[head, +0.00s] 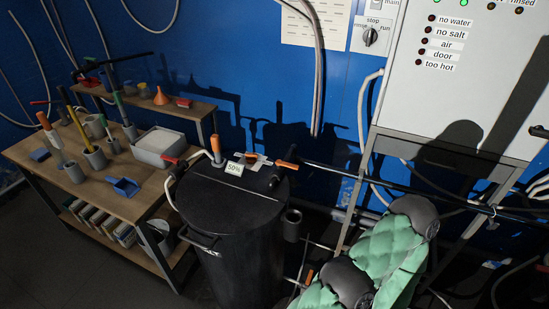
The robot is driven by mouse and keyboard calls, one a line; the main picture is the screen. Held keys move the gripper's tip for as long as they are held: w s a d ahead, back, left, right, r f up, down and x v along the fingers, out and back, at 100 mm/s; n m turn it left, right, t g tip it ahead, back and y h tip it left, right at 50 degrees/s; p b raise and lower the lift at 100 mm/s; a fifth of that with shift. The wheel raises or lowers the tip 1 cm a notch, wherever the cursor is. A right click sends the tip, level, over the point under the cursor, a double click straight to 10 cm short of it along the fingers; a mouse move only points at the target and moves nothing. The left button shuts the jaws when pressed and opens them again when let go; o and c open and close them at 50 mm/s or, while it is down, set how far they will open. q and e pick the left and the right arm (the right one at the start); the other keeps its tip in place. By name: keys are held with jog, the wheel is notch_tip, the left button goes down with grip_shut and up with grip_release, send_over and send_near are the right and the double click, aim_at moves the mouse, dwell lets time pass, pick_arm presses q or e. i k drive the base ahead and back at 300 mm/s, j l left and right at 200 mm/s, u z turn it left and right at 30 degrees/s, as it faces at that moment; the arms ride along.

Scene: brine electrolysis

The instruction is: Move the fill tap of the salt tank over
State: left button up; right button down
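The salt tank appears to be the black drum (240,245) in the middle, with a flat dark lid (225,200) and a small "50%" label (234,169). An upright orange handle (215,144) stands at the lid's back edge. A second orange handle (287,164) lies at a slant on a black fitting at the lid's right. A red-handled tap (172,160) sits on a pale hose left of the lid. I cannot tell which of these is the fill tap. No gripper shows; my green padded arm is at lower right, apart from these handles.
A wooden bench (120,203) with pots, brushes, a blue scoop (123,187) and a grey bin (158,147) stands left. A dark horizontal pipe (390,185) runs right from the tank. A grey control cabinet (470,75) hangs at upper right. The air above the lid is clear.

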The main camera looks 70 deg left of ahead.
aim_at(279, 162)
jog(key=i+u, duration=0.15)
jog(key=u, duration=0.3)
jog(key=i+j+u, duration=0.1)
jog(key=u, duration=0.3)
jog(key=i+l+u, duration=0.1)
jog(key=u, duration=0.35)
jog(key=i+l+u, duration=0.1)
jog(key=i+u, duration=0.15)
jog(key=u, duration=0.2)
jog(key=i+l+u, duration=0.15)
jog(key=u, duration=0.3)
